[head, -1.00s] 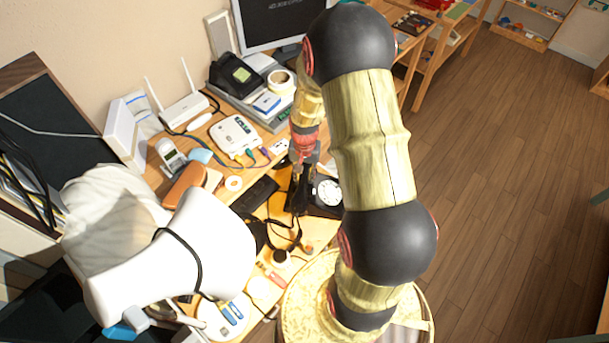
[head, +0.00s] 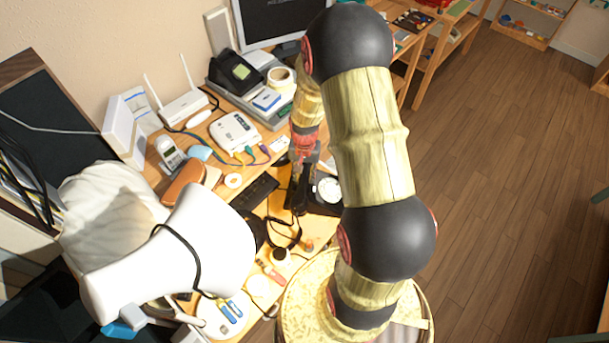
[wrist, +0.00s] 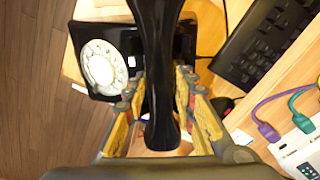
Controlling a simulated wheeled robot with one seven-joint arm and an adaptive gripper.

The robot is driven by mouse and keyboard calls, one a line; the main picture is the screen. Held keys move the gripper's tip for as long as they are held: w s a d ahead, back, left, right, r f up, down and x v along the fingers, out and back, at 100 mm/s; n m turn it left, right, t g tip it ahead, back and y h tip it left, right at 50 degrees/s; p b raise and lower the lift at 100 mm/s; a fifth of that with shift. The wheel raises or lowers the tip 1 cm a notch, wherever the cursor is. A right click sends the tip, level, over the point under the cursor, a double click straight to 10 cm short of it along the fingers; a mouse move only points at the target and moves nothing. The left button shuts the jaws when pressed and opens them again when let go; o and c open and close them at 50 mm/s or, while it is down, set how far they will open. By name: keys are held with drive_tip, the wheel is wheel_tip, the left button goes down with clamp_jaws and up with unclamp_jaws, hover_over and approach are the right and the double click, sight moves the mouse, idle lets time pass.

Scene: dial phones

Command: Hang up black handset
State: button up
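The black handset (wrist: 161,85) runs lengthwise down the middle of the wrist view, between the two fingers of my gripper (wrist: 160,84). The fingers press close on both sides, and the handset appears gripped. In the head view the handset (head: 298,193) shows dark below my gripper (head: 303,165). The black dial phone (wrist: 124,40) with its white round dial lies behind the handset in the wrist view. The phone (head: 326,208) is partly hidden by my arm in the head view. The handset overlaps the phone body in view; I cannot tell whether they touch.
A black keyboard (wrist: 268,40) lies beside the phone. A white router box (wrist: 302,150) with coloured cables is near it. A white lamp-like object (head: 190,245) stands at the near left of the desk. A monitor (head: 275,20) is at the back.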

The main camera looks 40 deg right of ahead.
drive_tip(key=o, duration=0.4)
wheel_tip(320, 180, up, 12)
idle(0.7)
idle(0.5)
drive_tip(key=s+a+r+n+t, duration=0.2)
drive_tip(key=s+a+r+n, duration=0.1)
drive_tip(key=a+r, duration=0.3)
drive_tip(key=s+a+r+n+t, duration=0.1)
drive_tip(key=s+a+r+n, duration=0.2)
drive_tip(key=r, duration=0.7)
drive_tip(key=s+a+r+n+t, duration=0.2)
drive_tip(key=s+a+r+n, duration=0.2)
drive_tip(key=a, duration=0.7)
drive_tip(key=shift+s+a+r+t, duration=0.1)
drive_tip(key=shift+s+r, duration=0.35)
drive_tip(key=shift+r, duration=0.3)
drive_tip(key=shift+s+a+r+t, duration=0.1)
drive_tip(key=shift+s+r, duration=0.35)
drive_tip(key=shift+r, duration=0.25)
drive_tip(key=shift+s+r+t, duration=0.1)
drive_tip(key=shift+s+r, duration=0.35)
drive_tip(key=shift+r, duration=0.3)
